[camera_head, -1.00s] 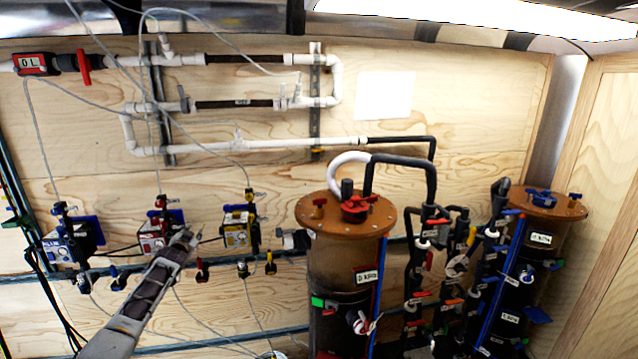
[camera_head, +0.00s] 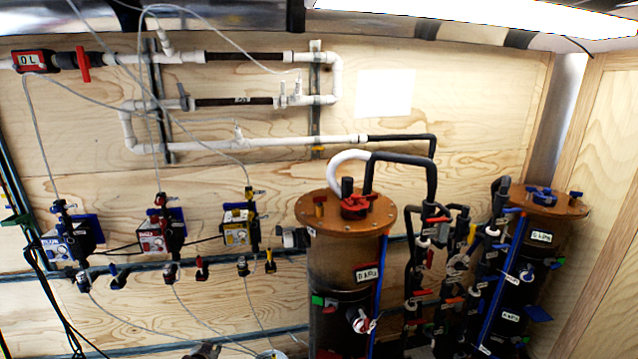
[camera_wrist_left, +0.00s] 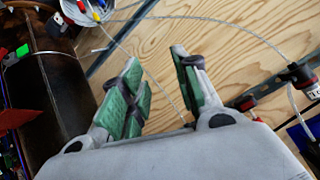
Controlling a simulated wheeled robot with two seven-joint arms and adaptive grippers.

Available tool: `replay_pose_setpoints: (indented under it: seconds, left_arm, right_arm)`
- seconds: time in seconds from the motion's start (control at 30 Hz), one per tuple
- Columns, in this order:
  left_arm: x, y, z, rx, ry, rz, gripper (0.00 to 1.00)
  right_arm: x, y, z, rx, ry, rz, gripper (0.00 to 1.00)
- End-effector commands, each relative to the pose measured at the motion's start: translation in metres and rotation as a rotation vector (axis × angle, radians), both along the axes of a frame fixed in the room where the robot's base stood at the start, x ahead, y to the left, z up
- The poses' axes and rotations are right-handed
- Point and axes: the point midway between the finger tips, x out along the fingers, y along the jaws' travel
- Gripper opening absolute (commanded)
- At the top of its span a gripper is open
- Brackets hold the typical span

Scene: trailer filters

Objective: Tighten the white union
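A pale fitting with a dark body (camera_head: 292,238) sits at the left side of the near brown tank (camera_head: 345,262); it may be the white union, but I cannot tell for sure. My left gripper (camera_wrist_left: 156,70) is open and empty in the left wrist view. Its two green-padded fingers stand apart, with bare plywood and a thin tube behind them. In the head view only a dark bit of it (camera_head: 206,350) shows at the bottom edge, below and left of the fitting. My right gripper is not in view.
White pipes (camera_head: 270,143) run along the plywood wall. Dosing pumps (camera_head: 238,230) hang at the left with loose thin tubes below. A second brown tank (camera_head: 541,205) and several valves (camera_head: 435,225) crowd the right. The plywood at lower left is mostly free apart from tubes.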

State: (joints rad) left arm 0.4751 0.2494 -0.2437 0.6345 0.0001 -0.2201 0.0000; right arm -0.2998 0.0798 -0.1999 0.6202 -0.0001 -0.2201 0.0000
Motion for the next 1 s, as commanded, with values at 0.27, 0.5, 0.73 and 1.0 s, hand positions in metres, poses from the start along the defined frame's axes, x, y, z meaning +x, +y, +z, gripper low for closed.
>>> replay_pose_setpoints:
  seconds: [0.27,0.5,0.73,1.0]
  left_arm:
    - [-0.085,-0.028,-0.091,-0.041,0.128,0.001,0.31]
    - [-0.165,-0.051,-0.155,-0.073,0.234,0.004,0.31]
    - [-0.247,-0.074,-0.209,-0.103,0.334,0.007,0.31]
    - [-0.351,-0.1,-0.26,-0.134,0.454,0.012,0.31]
  right_arm:
    - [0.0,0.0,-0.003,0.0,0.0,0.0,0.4]
    - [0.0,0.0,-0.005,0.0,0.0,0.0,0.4]
    - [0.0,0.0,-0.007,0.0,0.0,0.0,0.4]
    - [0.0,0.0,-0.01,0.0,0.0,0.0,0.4]
